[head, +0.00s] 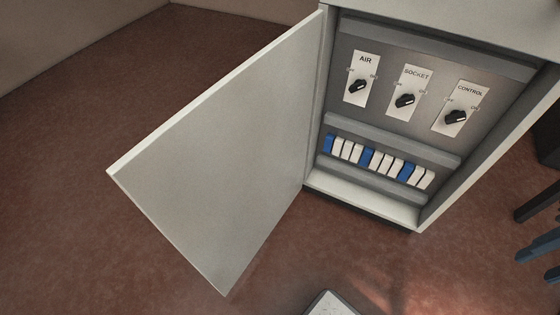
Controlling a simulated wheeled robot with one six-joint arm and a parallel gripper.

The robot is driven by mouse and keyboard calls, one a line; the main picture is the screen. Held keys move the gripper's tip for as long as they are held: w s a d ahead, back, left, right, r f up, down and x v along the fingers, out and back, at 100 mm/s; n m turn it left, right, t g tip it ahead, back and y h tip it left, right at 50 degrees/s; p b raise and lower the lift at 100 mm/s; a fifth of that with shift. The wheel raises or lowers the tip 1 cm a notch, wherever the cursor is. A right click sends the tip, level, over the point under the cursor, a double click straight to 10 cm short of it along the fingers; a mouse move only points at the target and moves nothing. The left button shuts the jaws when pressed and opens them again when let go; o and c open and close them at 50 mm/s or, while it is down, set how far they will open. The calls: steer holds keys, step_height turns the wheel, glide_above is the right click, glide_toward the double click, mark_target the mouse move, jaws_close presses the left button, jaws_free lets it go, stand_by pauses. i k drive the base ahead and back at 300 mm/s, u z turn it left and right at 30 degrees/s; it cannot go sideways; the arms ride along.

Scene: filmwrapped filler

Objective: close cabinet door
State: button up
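The cabinet door (225,160) is a plain pale grey panel, hinged on the left side of the cabinet (490,15). It stands wide open, swung out to the left and toward me. Its free edge is at the far left, and its lower corner points toward the bottom of the view. No handle shows on the face I see. The cabinet interior is exposed. My gripper is not recognizable in the head view.
Inside are three black rotary switches labelled AIR (358,86), SOCKET (405,100) and CONTROL (456,117), above a row of blue and white breakers (378,160). Dark bar-like shapes (540,243) stand at the right edge. Reddish-brown floor (85,235) is clear at left.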

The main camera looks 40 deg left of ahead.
mark_target(217, 177)
steer(key=z, duration=1.65)
steer(key=k, duration=2.6)
steer(key=u, duration=1.7)
